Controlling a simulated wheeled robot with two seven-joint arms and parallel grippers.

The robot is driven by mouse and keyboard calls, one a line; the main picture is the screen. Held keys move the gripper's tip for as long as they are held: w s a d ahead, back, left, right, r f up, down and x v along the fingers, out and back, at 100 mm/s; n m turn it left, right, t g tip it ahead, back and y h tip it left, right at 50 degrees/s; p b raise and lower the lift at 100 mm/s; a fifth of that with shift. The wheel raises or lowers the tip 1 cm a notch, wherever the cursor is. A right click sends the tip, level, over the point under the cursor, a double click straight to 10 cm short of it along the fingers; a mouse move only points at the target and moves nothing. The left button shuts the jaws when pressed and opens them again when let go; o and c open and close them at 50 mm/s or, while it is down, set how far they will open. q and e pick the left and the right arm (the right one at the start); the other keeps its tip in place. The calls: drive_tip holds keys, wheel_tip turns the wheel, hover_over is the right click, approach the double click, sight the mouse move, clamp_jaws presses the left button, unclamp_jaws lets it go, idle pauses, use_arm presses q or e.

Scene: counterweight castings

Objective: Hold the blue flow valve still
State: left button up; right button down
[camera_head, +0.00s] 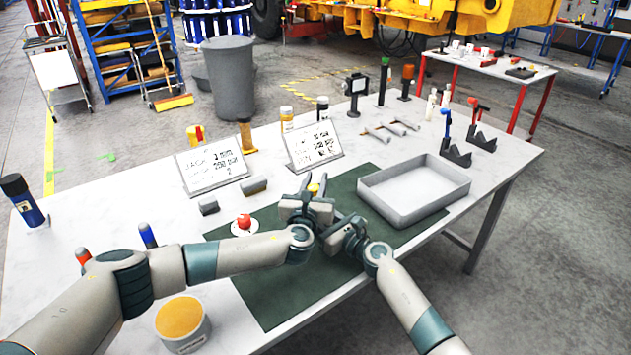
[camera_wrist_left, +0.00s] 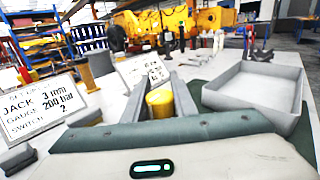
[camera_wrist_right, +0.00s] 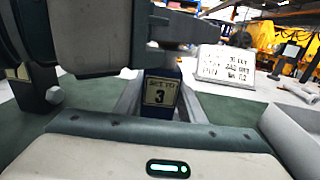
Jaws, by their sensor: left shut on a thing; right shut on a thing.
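The blue flow valve stands over the green mat (camera_head: 278,282), mostly hidden by my grippers in the head view. Its yellow knob (camera_head: 314,189) shows there and between the fingers in the left wrist view (camera_wrist_left: 160,103). Its blue body, with a label reading "SET TO 3" (camera_wrist_right: 161,92), shows in the right wrist view. My left gripper (camera_head: 308,190) is shut on the valve at the yellow knob. My right gripper (camera_head: 336,220) is close beside it, shut on the blue body. The exact contacts are hidden.
A grey open tray (camera_head: 417,211) stands right of the grippers. A red button on a white base (camera_head: 243,223) is to the left. Two printed signs (camera_head: 212,165) (camera_head: 313,146) stand behind. A yellow-topped canister (camera_head: 181,322) is at the front left.

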use_arm(q)
drive_tip(key=o, duration=1.1)
drive_tip(key=shift+c, duration=0.2)
drive_tip(key=shift+s, duration=0.1)
drive_tip(key=s+a, duration=0.2)
drive_tip(key=s, duration=0.9)
drive_tip(key=shift+s+a, duration=0.15)
drive_tip(key=shift+s, duration=0.15)
use_arm(e)
drive_tip(key=c, duration=1.1)
unclamp_jaws()
drive_tip(key=shift+s, duration=0.1)
drive_tip(key=v, duration=1.2)
